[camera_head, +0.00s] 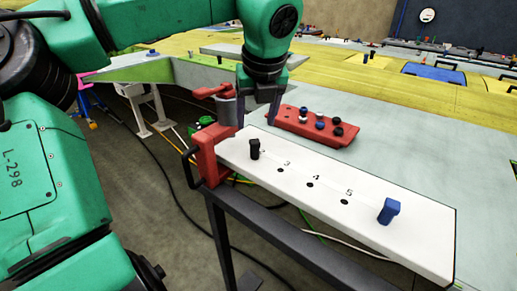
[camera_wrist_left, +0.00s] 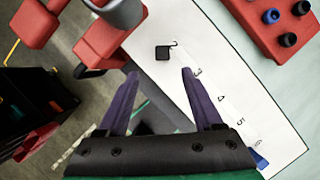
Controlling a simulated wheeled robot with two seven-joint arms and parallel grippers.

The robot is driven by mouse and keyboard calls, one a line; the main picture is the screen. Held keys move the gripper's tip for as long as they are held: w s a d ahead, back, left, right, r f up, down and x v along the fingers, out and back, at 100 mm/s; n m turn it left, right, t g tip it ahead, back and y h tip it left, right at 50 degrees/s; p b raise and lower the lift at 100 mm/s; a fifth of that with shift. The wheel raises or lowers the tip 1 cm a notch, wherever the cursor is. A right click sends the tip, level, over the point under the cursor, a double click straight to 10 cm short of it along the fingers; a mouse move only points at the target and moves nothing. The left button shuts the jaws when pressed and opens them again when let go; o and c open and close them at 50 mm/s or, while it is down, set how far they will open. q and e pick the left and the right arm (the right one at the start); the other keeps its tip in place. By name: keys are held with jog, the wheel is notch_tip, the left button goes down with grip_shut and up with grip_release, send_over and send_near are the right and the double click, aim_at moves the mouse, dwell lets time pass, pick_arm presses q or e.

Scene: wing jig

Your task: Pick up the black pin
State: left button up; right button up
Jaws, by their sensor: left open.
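The black pin (camera_head: 255,149) stands upright in the white numbered board, near the end by the red clamp. In the left wrist view the black pin (camera_wrist_left: 163,53) shows beyond the fingertips, close to the printed 2. My left gripper (camera_head: 259,112) is open and empty, above the board and behind the pin in the head view. In the left wrist view its two purple-grey fingers (camera_wrist_left: 160,73) are spread apart, with the pin ahead of the gap between them. A blue pin (camera_head: 389,211) stands at the board's other end. My right gripper is not in view.
The white board (camera_head: 420,240) has open holes by 3, 4 and 5. A red clamp (camera_head: 210,157) grips its left end. A red block (camera_head: 300,128) with several black and blue pins lies behind it on the pale wing surface (camera_head: 420,150).

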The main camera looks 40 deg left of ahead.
aim_at(255, 142)
pick_arm(q)
jog(key=p+x, duration=0.1)
jog(key=x, duration=0.3)
jog(key=shift+s+a+f, duration=0.1)
jog(key=shift+a, duration=0.15)
jog(key=p+x, duration=0.1)
jog(key=x, duration=0.1)
jog(key=p+x, duration=0.1)
jog(key=x, duration=0.1)
jog(key=p+x, duration=0.1)
jog(key=x, duration=0.1)
jog(key=shift+w+d+f, duration=0.15)
jog(key=shift+w+d, duration=0.05)
jog(key=shift+w, duration=0.2)
jog(key=shift+w+a+f, duration=0.1)
jog(key=shift+a+f, duration=0.05)
jog(key=shift+f, duration=0.1)
jog(key=shift+r, duration=0.1)
grip_shut()
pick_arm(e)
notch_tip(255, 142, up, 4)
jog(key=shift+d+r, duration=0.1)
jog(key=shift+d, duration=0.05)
